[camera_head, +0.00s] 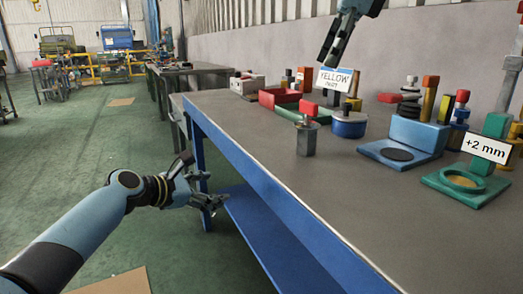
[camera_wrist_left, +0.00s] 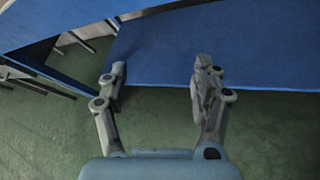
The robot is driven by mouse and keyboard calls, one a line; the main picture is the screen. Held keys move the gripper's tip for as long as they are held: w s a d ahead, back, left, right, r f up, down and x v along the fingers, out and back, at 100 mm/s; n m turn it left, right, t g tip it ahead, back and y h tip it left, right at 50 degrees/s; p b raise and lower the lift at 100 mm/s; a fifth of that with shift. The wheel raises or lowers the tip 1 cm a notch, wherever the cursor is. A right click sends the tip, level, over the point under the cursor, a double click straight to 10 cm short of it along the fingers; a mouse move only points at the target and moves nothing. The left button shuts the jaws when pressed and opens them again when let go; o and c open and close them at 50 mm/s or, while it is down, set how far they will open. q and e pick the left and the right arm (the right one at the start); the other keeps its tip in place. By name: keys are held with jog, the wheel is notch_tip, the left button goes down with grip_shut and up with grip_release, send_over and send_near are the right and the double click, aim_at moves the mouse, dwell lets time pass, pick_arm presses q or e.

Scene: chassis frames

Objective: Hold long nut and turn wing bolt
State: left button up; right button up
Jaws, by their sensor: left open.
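A grey metal post (camera_head: 306,140), which looks like the long nut, stands upright near the table's left edge. A red-topped piece (camera_head: 308,108), possibly the wing bolt, shows at its top; the join is too small to tell. My left gripper (camera_head: 208,190) is open and empty beside the table's blue edge, left of and apart from the post. In the left wrist view, its spread fingers (camera_wrist_left: 160,70) have only blue surface and green floor between them. My right gripper (camera_head: 332,52) hangs above the back of the table, apart from the post; its fingers overlap in view.
A white YELLOW card (camera_head: 335,79), a red tray (camera_head: 279,97) and a blue round container (camera_head: 349,125) stand behind the post. A blue stand (camera_head: 418,136) and a green stand (camera_head: 470,188) are at right. The table's front (camera_head: 330,185) is clear.

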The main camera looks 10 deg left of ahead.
pick_arm(q)
notch_tip(320, 180, up, 11)
jog(key=w+d+n+t+h, duration=0.1)
jog(key=w+d+n+h, duration=0.1)
jog(key=w, duration=0.1)
jog(key=m+g+h, duration=0.1)
jog(key=g+h, duration=0.1)
jog(key=h, duration=0.3)
send_near(298, 133)
jog(key=shift+w+d+f, duration=0.25)
jog(key=shift+w+d, duration=0.15)
jog(key=shift+w, duration=0.35)
jog(key=shift+d+r+h, duration=0.1)
jog(key=shift+d+h, duration=0.2)
jog(key=shift+d, duration=0.05)
jog(key=x, duration=1)
jog(key=shift+w+d, duration=0.1)
jog(key=shift+d, duration=0.1)
grip_shut()
